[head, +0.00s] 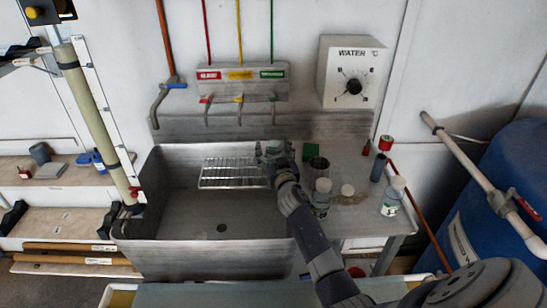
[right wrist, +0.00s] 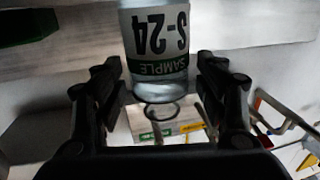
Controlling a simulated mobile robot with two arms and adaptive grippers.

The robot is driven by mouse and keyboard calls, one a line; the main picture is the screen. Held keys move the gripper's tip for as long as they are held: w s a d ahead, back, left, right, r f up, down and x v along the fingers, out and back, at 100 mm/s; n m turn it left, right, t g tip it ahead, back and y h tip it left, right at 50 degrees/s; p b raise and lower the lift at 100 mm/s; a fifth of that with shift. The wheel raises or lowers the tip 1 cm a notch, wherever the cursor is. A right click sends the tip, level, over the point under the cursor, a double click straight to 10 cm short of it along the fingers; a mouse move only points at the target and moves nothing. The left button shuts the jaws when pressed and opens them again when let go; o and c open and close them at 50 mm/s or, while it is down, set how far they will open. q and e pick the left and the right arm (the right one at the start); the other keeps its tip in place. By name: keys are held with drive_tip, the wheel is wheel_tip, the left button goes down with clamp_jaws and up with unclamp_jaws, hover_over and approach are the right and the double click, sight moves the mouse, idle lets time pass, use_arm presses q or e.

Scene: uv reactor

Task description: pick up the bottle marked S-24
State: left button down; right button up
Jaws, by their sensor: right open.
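The bottle marked S-24 (right wrist: 158,45) shows in the right wrist view, clear, with a white and green label that reads upside down. It lies between the two spread fingers of my right gripper (right wrist: 160,76), with a visible gap on each side. In the head view my right gripper (head: 272,150) is over the right side of the sink, by the counter. I cannot pick out the S-24 mark in the head view; the gripper and arm hide part of that area. My left gripper is not in view.
The steel sink (head: 165,215) holds a wire rack (head: 228,173). On the right counter stand a steel cup (head: 317,165), a labelled bottle (head: 390,196), another bottle (head: 321,196) close to my arm and a red-topped container (head: 385,143). Taps (head: 239,98) hang behind.

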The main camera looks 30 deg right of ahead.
drive_tip(key=c, duration=1.3)
